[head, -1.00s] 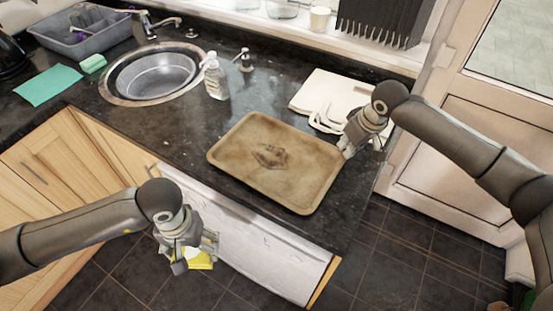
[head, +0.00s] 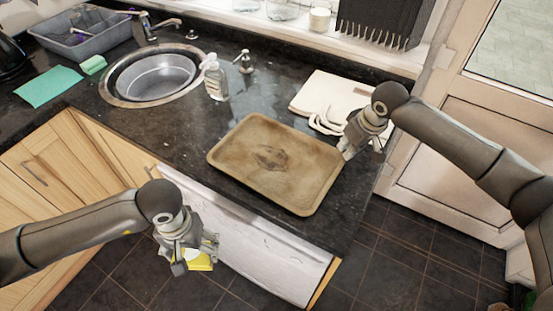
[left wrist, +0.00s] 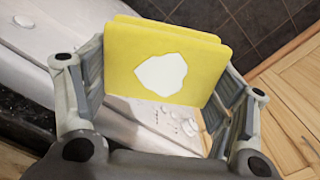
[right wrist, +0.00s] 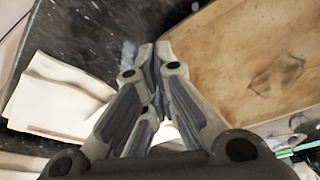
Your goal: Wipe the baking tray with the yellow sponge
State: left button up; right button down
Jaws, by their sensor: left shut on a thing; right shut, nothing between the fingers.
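The tan baking tray (head: 225,152) lies on the dark counter near its front edge, with a dark stain around its middle. It also shows in the right wrist view (right wrist: 225,45). My left gripper (head: 192,263) is shut on the yellow sponge (head: 203,261), in front of the counter and below the tray's level. In the left wrist view the sponge (left wrist: 205,75) stands between the fingers, with a white patch on its face. My right gripper (head: 347,153) is shut and empty at the tray's right edge; I cannot tell whether it touches the tray.
A pale board (head: 312,92) and a folded white cloth (head: 328,121) lie behind the tray. A clear bottle (head: 216,82) and a soap pump (head: 245,61) stand beside the round sink (head: 153,79). A green cloth (head: 48,86) lies far left. Counter left of the tray is clear.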

pick_arm(q)
jog(key=shift+f, duration=0.1)
pick_arm(e)
jog(key=shift+f, duration=0.55)
pick_arm(q)
notch_tip(320, 180, up, 7)
jog(key=p, duration=0.6)
jog(key=shift+f, duration=0.2)
pick_arm(e)
notch_tip(320, 180, up, 6)
